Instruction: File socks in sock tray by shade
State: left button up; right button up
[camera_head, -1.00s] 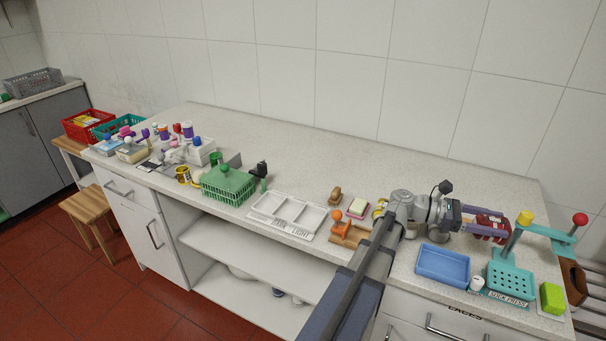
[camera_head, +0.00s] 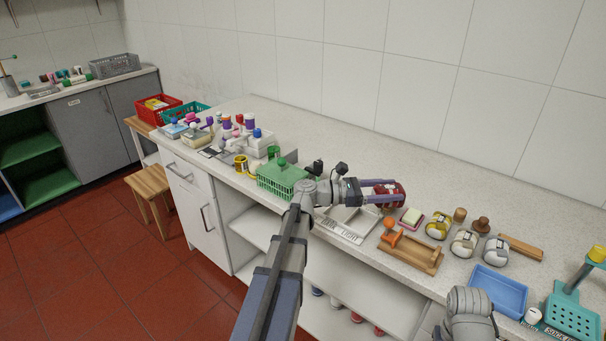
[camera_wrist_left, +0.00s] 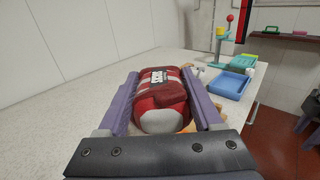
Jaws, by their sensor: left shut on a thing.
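My left gripper (camera_head: 383,191) is shut on a dark red rolled sock pair (camera_head: 391,196) with a paler red part and a white-marked label. It also shows in the left wrist view (camera_wrist_left: 160,100) between the purple fingers. The gripper holds it up near the back right of the white sock tray (camera_head: 362,226). The tray has compartments and a front label with the word LIGHT; my arm partly hides it. A yellow rolled sock pair (camera_head: 437,226), a beige one (camera_head: 463,243) and a grey one (camera_head: 495,253) rest on the counter to the right. My right gripper's fingers do not show.
A blue tray (camera_head: 499,291) and teal sock press (camera_head: 573,311) stand farther right. A green basket (camera_head: 281,178) borders the tray's left.

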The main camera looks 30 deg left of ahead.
pick_arm(q)
jog(key=w+a+f+n+t+y+b, duration=0.1)
jog(key=a+f+n+t+y+b, duration=0.1)
jog(key=a+n+t+y, duration=0.65)
jog(key=w+a+f+n+g+y+b, duration=0.1)
jog(key=w+a+f+g+y+b, duration=0.3)
jog(key=a, duration=1)
jog(key=f+b, duration=0.1)
jog(key=s+f+t+b, duration=0.1)
jog(key=f, duration=0.1)
jog(key=s+f+t+b, duration=0.1)
jog(key=b, duration=0.1)
jog(key=shift+s+d+f+t, duration=0.1)
jog(key=shift+d+f+t, duration=0.15)
jog(key=shift+d+f, duration=0.05)
jog(key=o, duration=1.5)
